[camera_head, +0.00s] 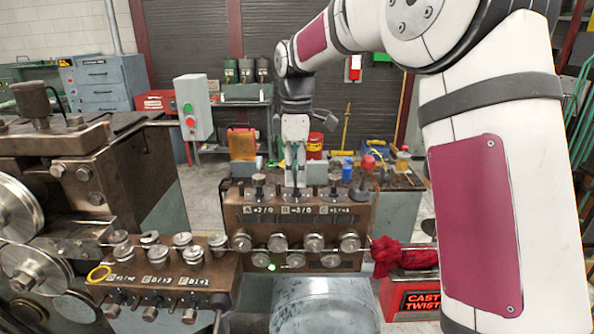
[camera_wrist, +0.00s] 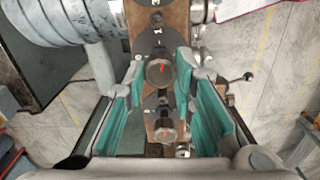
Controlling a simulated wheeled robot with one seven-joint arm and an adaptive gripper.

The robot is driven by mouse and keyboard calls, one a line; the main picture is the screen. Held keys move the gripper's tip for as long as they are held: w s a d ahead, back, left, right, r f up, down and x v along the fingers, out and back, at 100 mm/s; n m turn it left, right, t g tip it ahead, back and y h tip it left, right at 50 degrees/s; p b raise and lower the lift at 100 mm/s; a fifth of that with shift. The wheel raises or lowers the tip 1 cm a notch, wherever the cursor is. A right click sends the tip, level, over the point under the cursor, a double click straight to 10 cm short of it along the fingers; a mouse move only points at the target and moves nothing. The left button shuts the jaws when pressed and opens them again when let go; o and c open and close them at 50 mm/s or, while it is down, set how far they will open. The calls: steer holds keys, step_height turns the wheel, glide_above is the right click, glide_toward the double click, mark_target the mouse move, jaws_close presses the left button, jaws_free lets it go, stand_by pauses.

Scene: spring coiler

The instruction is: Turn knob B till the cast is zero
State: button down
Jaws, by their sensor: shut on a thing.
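My gripper (camera_head: 296,188) points straight down at the middle knob on top of the brown block (camera_head: 300,240), above the plate marked B. In the wrist view its teal fingers (camera_wrist: 158,72) are shut on knob B (camera_wrist: 160,69), one on each side; the knob has a red mark on its top. In the head view the fingers mostly hide knob B. Knob A (camera_head: 258,186) stands to the left and knob C (camera_head: 335,186) to the right, both apart from my gripper. The small figures on the label plates are too blurred to read surely.
A red-balled lever (camera_head: 368,163) rises right of knob C. A red cloth (camera_head: 389,256) lies near a sign reading CAST TWIST (camera_head: 418,300); its values are not readable. A second block with several knobs (camera_head: 165,275) stands left, beside large rollers (camera_head: 30,270).

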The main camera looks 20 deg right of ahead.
mark_target(296, 176)
steer(key=shift+n, duration=1.3)
steer(key=c, duration=1.3)
jaws_free()
step_height(296, 176, up, 12)
